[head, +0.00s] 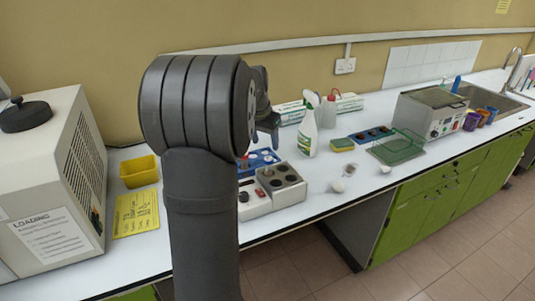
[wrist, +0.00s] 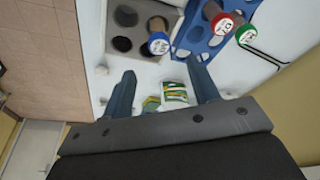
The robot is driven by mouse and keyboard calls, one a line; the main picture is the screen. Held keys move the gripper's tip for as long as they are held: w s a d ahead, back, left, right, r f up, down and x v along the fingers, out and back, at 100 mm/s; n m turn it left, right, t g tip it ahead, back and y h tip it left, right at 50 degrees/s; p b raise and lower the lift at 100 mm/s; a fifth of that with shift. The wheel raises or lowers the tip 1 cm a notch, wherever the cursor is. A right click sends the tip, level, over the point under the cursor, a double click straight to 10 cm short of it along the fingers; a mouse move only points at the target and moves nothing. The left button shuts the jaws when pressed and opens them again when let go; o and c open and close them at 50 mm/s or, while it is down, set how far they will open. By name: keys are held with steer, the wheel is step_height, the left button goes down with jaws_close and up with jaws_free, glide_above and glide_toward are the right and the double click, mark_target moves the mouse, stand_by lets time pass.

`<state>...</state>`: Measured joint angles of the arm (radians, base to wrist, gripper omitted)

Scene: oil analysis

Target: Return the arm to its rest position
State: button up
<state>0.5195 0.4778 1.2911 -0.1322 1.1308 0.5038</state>
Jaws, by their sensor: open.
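My gripper (wrist: 162,68) is open in the wrist view, with its two blue-grey fingers apart over the white bench. A small white, green and yellow object (wrist: 173,93) shows between the fingers near the palm; I cannot tell how far below it is. In the head view my dark arm stands in the foreground, and my gripper (head: 268,128) is mostly hidden behind it, above the blue rack (head: 258,160).
The grey block with round wells (head: 283,180) stands beside the rack. A spray bottle (head: 309,125) and yellow bin (head: 139,172) stand nearby.

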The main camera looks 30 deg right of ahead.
mark_target(269, 158)
steer(key=v, duration=0.7)
steer(key=x, duration=1.7)
steer(key=shift+f, duration=0.2)
steer(key=shift+r, duration=0.55)
